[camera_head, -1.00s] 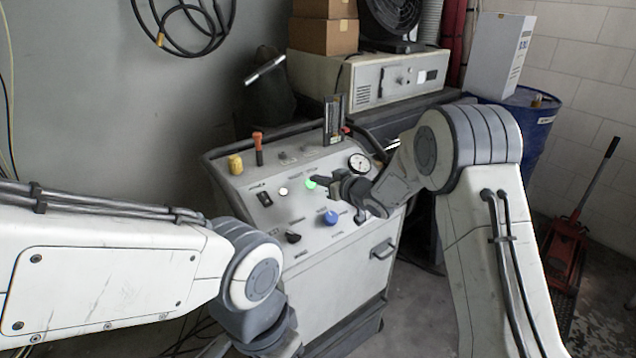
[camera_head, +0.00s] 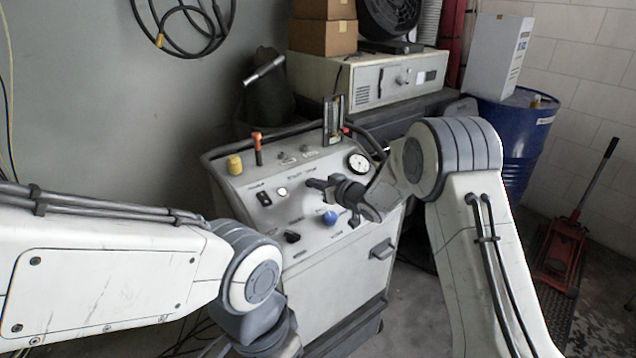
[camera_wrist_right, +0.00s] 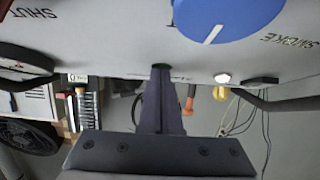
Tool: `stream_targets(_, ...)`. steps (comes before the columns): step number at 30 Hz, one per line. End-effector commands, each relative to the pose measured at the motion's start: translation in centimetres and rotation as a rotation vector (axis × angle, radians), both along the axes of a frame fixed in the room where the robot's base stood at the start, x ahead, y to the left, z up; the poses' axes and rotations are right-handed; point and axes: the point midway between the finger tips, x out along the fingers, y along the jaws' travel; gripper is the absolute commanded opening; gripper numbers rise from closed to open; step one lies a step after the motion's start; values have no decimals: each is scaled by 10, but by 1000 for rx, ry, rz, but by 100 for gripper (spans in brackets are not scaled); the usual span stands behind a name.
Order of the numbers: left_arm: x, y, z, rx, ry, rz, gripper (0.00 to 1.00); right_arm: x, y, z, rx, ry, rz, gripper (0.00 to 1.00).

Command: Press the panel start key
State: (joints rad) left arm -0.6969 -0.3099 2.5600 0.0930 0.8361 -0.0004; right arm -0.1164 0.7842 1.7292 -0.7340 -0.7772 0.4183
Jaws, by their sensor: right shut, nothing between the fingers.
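The control panel (camera_head: 263,222) is the sloped top of a pale cabinet. My right gripper (camera_head: 312,184) is shut and empty, with its fingertips over the panel's upper middle, where they hide the green start key in the head view. In the right wrist view the closed fingers (camera_wrist_right: 160,72) reach the panel face, and a thin dark green edge of the start key (camera_wrist_right: 161,66) shows at their tips. They look to be at or touching the key; the exact contact is hidden. My left arm is at lower left, its gripper out of view.
Close to my right gripper are a blue knob (camera_head: 330,218), a white lit button (camera_head: 282,191), a black rocker switch (camera_head: 264,199) and a round gauge (camera_head: 359,162). A black knob (camera_head: 292,236) sits lower. An orange-handled lever (camera_head: 258,148) and yellow knob (camera_head: 234,164) stand at the back left.

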Motion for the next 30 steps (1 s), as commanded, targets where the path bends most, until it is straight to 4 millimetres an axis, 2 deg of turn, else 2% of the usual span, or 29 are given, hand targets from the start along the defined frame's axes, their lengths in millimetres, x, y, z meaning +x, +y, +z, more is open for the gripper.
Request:
stream_targets(1,0,0,0,0,0,0,50,-3,2,-11,-9,23,2,0)
stream_targets(5,0,0,7,0,0,0,50,-6,2,-2,-9,23,6,0)
stream_targets(11,0,0,37,0,0,0,50,-14,4,40,-3,7,17,0)
stream_targets(14,0,0,26,-1,-1,0,50,-31,-10,40,-2,5,17,0)
stream_targets(21,0,0,22,0,0,0,50,-70,-44,57,0,0,10,0)
stream_targets(30,0,0,22,0,0,0,50,-89,-57,64,0,-1,14,0)
